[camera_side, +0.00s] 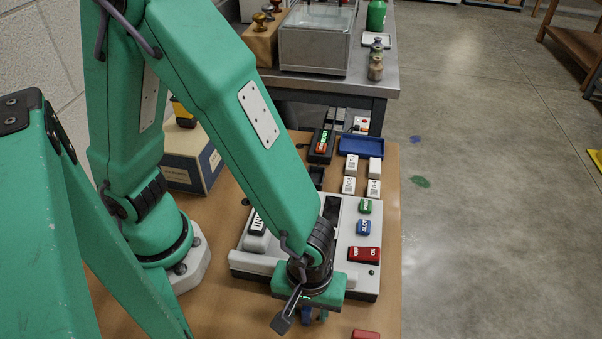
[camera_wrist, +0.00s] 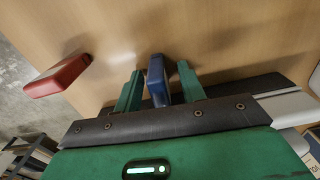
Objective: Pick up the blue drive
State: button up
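The blue drive (camera_wrist: 157,82) stands on the wooden tabletop between the two green fingers of my gripper (camera_wrist: 160,68) in the wrist view. My gripper is open, with a gap on each side of the drive. In the side view, my gripper (camera_side: 312,312) points down near the table's front, and a small part of the blue drive (camera_side: 306,314) shows beneath it. A red drive (camera_wrist: 58,77) lies apart to the left in the wrist view. Its top also shows at the bottom edge of the side view (camera_side: 365,334).
A grey-white panel (camera_side: 345,225) with green, blue and red pieces on it sits just behind my gripper. White labelled blocks (camera_side: 374,168) and a blue tray (camera_side: 362,145) stand farther back. A cardboard box (camera_side: 190,160) is at left. The table's right edge is close.

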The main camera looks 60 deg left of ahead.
grip_shut()
jog(key=shift+r, duration=0.1)
jog(key=shift+r, duration=4.9)
